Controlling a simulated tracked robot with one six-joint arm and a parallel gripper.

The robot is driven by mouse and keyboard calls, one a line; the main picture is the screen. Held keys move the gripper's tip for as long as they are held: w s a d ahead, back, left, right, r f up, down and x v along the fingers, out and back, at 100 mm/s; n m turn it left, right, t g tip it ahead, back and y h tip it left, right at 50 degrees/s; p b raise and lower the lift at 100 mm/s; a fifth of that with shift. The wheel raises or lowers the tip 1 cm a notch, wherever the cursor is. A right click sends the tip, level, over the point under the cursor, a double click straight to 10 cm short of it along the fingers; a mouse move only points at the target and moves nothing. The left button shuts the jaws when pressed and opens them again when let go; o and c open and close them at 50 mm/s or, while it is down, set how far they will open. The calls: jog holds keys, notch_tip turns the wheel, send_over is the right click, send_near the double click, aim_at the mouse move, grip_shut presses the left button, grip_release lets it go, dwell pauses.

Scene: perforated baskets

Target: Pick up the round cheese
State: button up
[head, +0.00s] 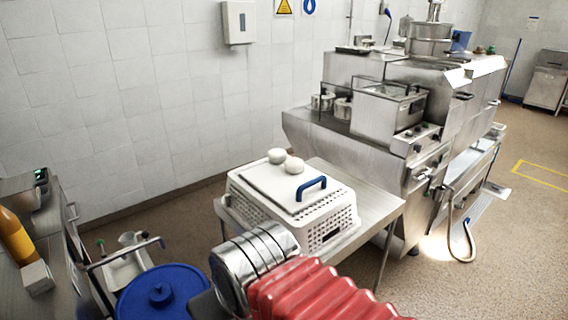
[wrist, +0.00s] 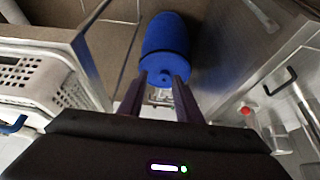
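In the wrist view the basket (wrist: 40,78) shows at the left edge, but no cheese is visible there. My gripper (wrist: 163,84) is open and empty, its two dark fingers apart over the floor area in front of a blue bin. In the head view the fingers cannot be made out; my arm is in front of the basket.
The lid has a blue handle (head: 311,188). The basket stands on a steel table (head: 377,208). A blue lidded bin (head: 163,296) is on the floor, also in the wrist view (wrist: 165,45). A steel counter with a yellow bottle (head: 14,236) is at left. Steel fryers (head: 388,108) stand behind.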

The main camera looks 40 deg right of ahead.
jog(key=shift+w+d, duration=0.15)
